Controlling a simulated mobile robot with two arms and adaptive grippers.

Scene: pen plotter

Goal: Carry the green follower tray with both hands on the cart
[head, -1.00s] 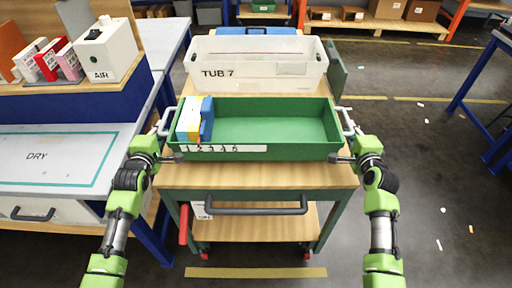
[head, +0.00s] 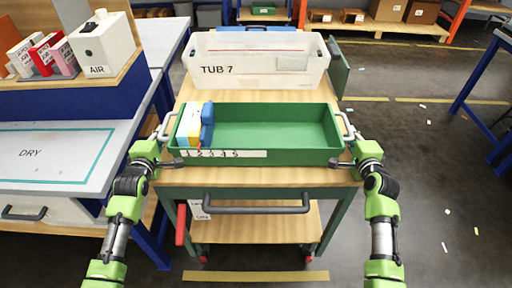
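The green follower tray (head: 270,155) is level above the front part of the wooden cart top (head: 250,178). I cannot tell whether it touches the top or hangs just over it. Its front carries a white strip numbered 1 to 5. White, yellow and blue pieces (head: 195,124) stand together at its left end; the rest of the tray is empty. My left gripper (head: 168,148) is at the tray's left handle and seems closed on it. My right gripper (head: 348,149) is likewise at the right handle (head: 347,124). The fingers partly hide the handles.
A white bin marked TUB 7 (head: 257,72) stands behind the tray on the cart, with bare wood between them. The cart's push handle (head: 256,209) is in front. A bench marked DRY (head: 50,155) stands close on the left. Floor on the right is mostly open.

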